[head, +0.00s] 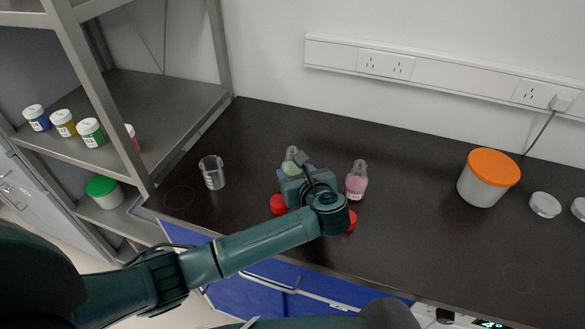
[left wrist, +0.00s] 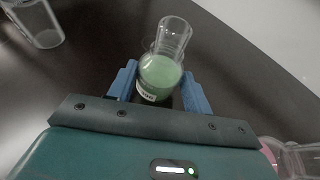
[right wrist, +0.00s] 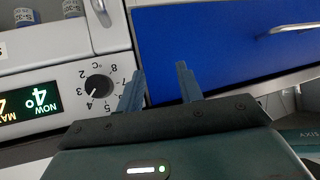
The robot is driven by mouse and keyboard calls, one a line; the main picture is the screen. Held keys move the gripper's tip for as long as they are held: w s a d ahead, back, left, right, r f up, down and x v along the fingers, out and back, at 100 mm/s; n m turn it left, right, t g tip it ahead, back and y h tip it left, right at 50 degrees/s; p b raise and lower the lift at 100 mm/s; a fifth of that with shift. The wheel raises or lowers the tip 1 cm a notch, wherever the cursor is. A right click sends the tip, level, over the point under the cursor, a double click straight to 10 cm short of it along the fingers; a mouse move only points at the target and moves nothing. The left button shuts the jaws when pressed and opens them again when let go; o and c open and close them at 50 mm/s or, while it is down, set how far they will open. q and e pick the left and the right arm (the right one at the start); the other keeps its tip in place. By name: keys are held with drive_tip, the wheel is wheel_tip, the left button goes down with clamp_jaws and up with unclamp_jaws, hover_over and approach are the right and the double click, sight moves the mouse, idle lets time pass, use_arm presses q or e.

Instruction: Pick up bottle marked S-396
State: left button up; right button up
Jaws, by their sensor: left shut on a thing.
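A clear flask with green liquid shows behind my left gripper in the head view (head: 290,164) and between its fingers in the left wrist view (left wrist: 160,72). It has a white label whose text I cannot read. My left gripper (left wrist: 162,92) is shut on this green flask, one blue finger on each side. A similar flask with pink liquid (head: 356,182) stands just to the right on the counter; its label is too small to read. My right gripper (right wrist: 160,80) is open and empty in front of a blue drawer. I cannot make out S-396 on either flask.
Red round objects (head: 279,204) lie beside my left gripper, partly hidden. A glass beaker (head: 212,173) stands to the left. An orange-lidded tub (head: 487,178) and a white lid (head: 545,204) are at the right. The dark counter (head: 420,190) is clear between.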

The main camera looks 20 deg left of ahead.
use_arm(q)
drive_tip(key=shift+c, duration=1.4)
drive_tip(key=shift+r, duration=0.1)
